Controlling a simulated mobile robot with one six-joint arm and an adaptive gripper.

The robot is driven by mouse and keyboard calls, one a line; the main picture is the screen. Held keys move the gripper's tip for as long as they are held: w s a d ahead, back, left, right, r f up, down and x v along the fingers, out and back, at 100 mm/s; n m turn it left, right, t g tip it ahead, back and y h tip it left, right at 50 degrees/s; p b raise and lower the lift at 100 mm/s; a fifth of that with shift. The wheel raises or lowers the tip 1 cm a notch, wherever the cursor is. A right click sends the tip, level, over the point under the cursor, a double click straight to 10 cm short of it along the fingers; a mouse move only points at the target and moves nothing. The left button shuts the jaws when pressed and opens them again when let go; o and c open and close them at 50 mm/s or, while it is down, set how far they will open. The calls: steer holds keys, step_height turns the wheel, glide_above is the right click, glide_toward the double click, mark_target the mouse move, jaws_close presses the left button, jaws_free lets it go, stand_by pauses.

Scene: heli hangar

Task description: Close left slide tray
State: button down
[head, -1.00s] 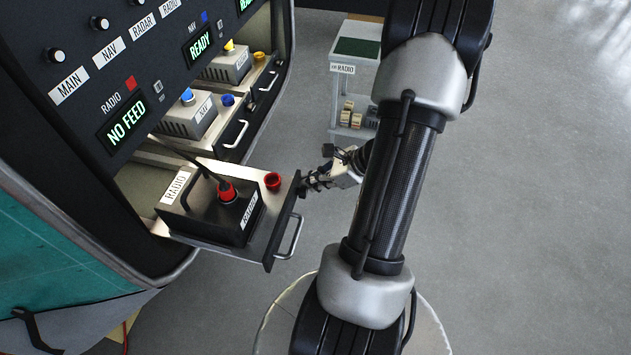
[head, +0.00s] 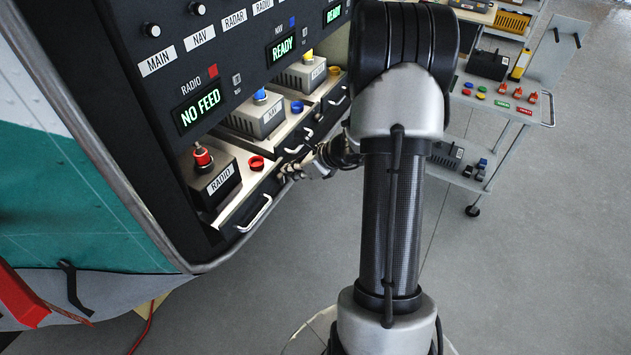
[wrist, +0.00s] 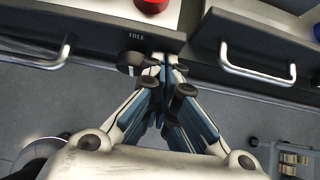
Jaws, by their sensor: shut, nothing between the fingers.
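The left slide tray (head: 235,207) carries a black RADIO box with a red connector and a red knob. In the head view it sits mostly inside the console, its front panel and handle (head: 255,213) near the console edge. My gripper (head: 292,172) is at the right end of that front. In the wrist view my gripper (wrist: 165,72) is shut and empty, its fingertips at the tray front (wrist: 100,28) beside the FREE marking; whether they touch it I cannot tell. The tray's handle (wrist: 40,58) is to their left.
The NAV tray with a blue connector (head: 260,95) is beside it, and a tray with a yellow connector (head: 308,56) is farther back. A wheeled cart (head: 500,100) stands at the right. Open grey floor (head: 540,250) lies in front.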

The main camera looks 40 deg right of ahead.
mark_target(282, 164)
steer(key=shift+w+a, duration=0.25)
steer(key=shift+w, duration=0.4)
steer(key=shift+w+a, duration=0.25)
steer(key=shift+w, duration=0.45)
steer(key=shift+w+a, duration=0.25)
steer(key=shift+w, duration=0.4)
steer(key=shift+r, duration=0.1)
